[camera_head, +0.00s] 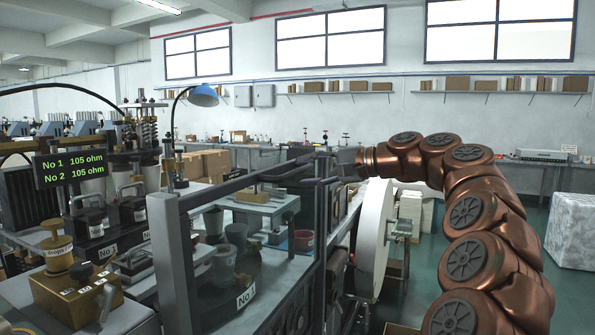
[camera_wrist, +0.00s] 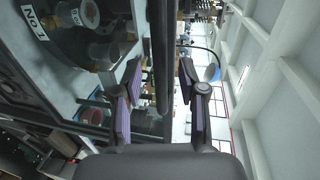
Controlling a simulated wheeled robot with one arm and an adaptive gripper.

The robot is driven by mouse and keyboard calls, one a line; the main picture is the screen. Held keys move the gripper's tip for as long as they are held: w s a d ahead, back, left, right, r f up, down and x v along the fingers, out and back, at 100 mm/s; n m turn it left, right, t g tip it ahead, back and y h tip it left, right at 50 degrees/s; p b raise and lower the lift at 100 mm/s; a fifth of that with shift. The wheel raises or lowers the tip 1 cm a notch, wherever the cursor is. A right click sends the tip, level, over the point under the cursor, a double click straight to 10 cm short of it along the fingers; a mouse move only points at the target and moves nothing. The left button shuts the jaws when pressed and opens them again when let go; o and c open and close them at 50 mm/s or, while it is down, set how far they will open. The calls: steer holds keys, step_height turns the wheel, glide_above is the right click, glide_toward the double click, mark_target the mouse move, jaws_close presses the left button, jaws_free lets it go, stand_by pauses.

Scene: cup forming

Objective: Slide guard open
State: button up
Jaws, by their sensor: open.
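The guard is a clear panel in a grey metal frame (camera_head: 172,262), standing in front of the cup machine in the head view. My gripper (camera_head: 303,177) is at the upper right end of this frame, with its fingers pointing left. In the wrist view my gripper (camera_wrist: 159,70) is open. A long dark upright bar (camera_wrist: 161,45), which looks like part of the guard frame, runs between the two fingers with a gap on each side. I cannot tell how deep it lies between them. My fingers partly hide the frame's upper corner in the head view.
Cups (camera_head: 236,235) and a No 1 plate (camera_head: 246,297) show behind the guard. A large white disc (camera_head: 376,240) stands right of the frame, below my arm. A blue lamp (camera_head: 203,95) rises behind.

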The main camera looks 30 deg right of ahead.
mark_target(300, 171)
steer(key=shift+x, duration=1.6)
jaws_close()
